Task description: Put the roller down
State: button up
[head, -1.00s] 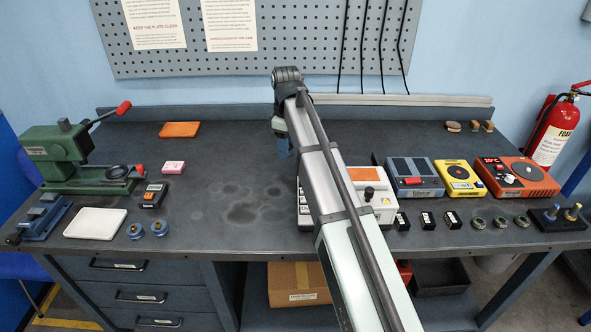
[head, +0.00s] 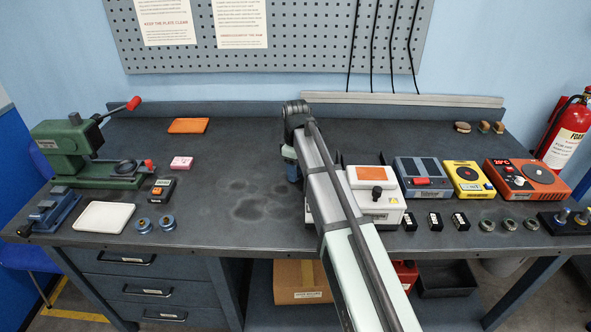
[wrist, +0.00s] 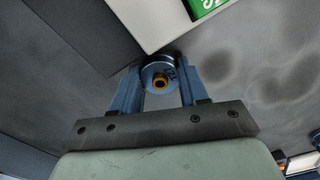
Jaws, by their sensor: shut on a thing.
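The roller (wrist: 159,74) shows in the wrist view as a round metal piece with a brass-coloured centre. It sits between the two blue fingers of my gripper (wrist: 158,84), which is shut on it. In the head view my gripper (head: 292,171) is low over the middle of the bench, just left of a white machine. My own arm covers much of it there, and the roller cannot be made out in that view. I cannot tell whether the roller touches the bench top.
The white machine (head: 386,206) with an orange top stands close to the right of my gripper. The dark bench top (head: 240,160) is clear to the left, with darker stains. Farther left are a white tray (head: 104,217) and a green press (head: 66,146).

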jog(key=shift+f, duration=0.15)
jog(key=o, duration=0.8)
jog(key=shift+o, duration=0.3)
notch_tip(320, 180, up, 12)
jog(key=shift+r, duration=0.2)
